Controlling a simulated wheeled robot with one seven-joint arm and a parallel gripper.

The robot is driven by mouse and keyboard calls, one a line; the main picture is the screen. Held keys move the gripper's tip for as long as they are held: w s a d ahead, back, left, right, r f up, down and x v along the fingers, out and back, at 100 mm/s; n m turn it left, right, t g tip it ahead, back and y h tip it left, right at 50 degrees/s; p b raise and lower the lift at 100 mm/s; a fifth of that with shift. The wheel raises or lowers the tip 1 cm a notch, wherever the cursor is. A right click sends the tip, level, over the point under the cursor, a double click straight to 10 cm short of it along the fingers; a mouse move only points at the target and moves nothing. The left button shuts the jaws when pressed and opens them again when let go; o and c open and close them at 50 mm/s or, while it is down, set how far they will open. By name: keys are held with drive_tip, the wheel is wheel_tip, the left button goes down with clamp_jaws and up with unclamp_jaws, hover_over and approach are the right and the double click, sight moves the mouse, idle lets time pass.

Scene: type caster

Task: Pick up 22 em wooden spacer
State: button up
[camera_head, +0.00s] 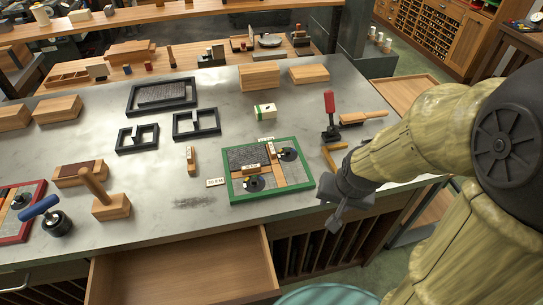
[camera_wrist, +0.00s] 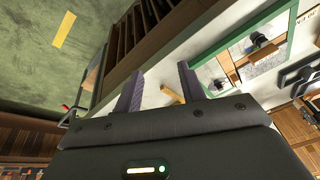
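Several small wooden pieces could be the 22 em wooden spacer, and I cannot read which one it is. One wooden piece (camera_head: 191,158) stands alone on the stone top, left of the green-framed tray (camera_head: 234,199). Other wooden blocks lie inside that tray, which also shows in the wrist view (camera_wrist: 268,17). A small card (camera_head: 215,182) sits at the tray's left, its print too small to read surely. My gripper (camera_head: 338,222) is by the front edge of the table, right of the tray and apart from it. Its fingers (camera_wrist: 158,88) are spread and empty.
A red-handled tool (camera_head: 329,113) and a yellowish angled piece (camera_head: 331,156) are near my arm. A mallet-like block with handle (camera_head: 110,205), black frames (camera_head: 162,97) and wooden blocks (camera_head: 259,77) stand left and behind. An open drawer (camera_head: 185,270) juts from the front.

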drive_tip(key=w+a+f+m+t+y+b, duration=0.1)
drive_tip(key=w+a+f+m+b, duration=0.1)
drive_tip(key=m, duration=0.3)
drive_tip(key=w+a+f+m+t+b, duration=0.2)
drive_tip(key=w+a+m+b, duration=0.1)
drive_tip(key=a+m, duration=0.1)
drive_tip(key=w+a+f+m+t+y+b, duration=0.1)
drive_tip(key=w+a+f+m+b, duration=0.1)
drive_tip(key=m, duration=0.4)
drive_tip(key=shift+w+a+f+t+y+b, duration=0.25)
drive_tip(key=shift+a+f+t+y+b, duration=0.1)
drive_tip(key=shift+a+f, duration=0.15)
drive_tip(key=m+b, duration=0.1)
drive_tip(key=m, duration=0.1)
drive_tip(key=w+a+m+t+b, duration=0.1)
drive_tip(key=m, duration=0.2)
drive_tip(key=w+a+r+m+t+b, duration=0.1)
drive_tip(key=m, duration=0.1)
drive_tip(key=shift+a+y, duration=0.1)
drive_tip(key=shift+y, duration=0.25)
drive_tip(key=r+m+t+b, duration=0.1)
drive_tip(key=m, duration=0.1)
drive_tip(key=r+m+t, duration=0.1)
drive_tip(key=m, duration=0.2)
drive_tip(key=w+r+m+t+b, duration=0.1)
drive_tip(key=m, duration=0.2)
drive_tip(key=shift+a+r+b, duration=0.2)
drive_tip(key=shift+r+b, duration=0.05)
drive_tip(key=shift+b, duration=0.1)
drive_tip(key=shift+w, duration=0.1)
